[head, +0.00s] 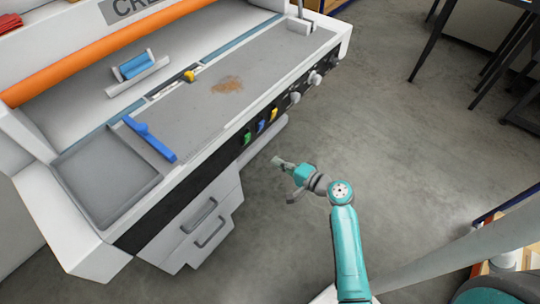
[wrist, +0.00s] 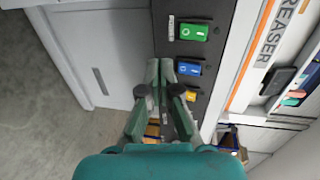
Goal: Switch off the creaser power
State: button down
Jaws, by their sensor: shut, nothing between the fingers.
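The creaser (head: 190,110) is a large light-grey machine with an orange roller bar; its lettering (wrist: 268,45) shows in the wrist view. Its black front panel carries a green switch (head: 247,137), a blue switch (head: 260,126) and a yellow switch (head: 274,114) in a row. The wrist view shows the green switch (wrist: 193,32), blue switch (wrist: 189,68) and yellow switch (wrist: 190,96) close by. Their small labels are unreadable, so I cannot tell which is power. My gripper (head: 276,160) is shut and empty, in front of the panel; its fingertips (wrist: 160,64) appear beside the blue switch.
Several grey knobs (head: 295,98) sit right of the switches. A blue lever (head: 150,139) and a yellow-topped slider (head: 189,76) are on the machine's top. Grey drawers (head: 198,215) lie below the panel. Floor (head: 400,140) is clear to the right, with dark table legs (head: 432,45) beyond.

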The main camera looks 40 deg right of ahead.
jog(key=s, duration=0.2)
jog(key=s+d, duration=0.1)
jog(key=shift+s+f, duration=0.15)
jog(key=shift+f, duration=0.15)
dwell(0.3)
jog(key=s+a+f+n+g+h, duration=0.25)
jog(key=s+a, duration=0.25)
jog(key=s, duration=0.3)
jog(key=s+a+f+n+g+h, duration=0.1)
jog(key=s+a+f+h, duration=0.1)
jog(key=s+a+f, duration=0.5)
jog(key=s+a+r+n+t, duration=0.2)
jog(key=s+r+n, duration=0.9)
jog(key=s+r, duration=0.7)
notch_tip(320, 180, up, 3)
jog(key=shift+s+a+t, duration=0.25)
jog(key=shift+a+t, duration=0.1)
jog(key=shift+t, duration=0.2)
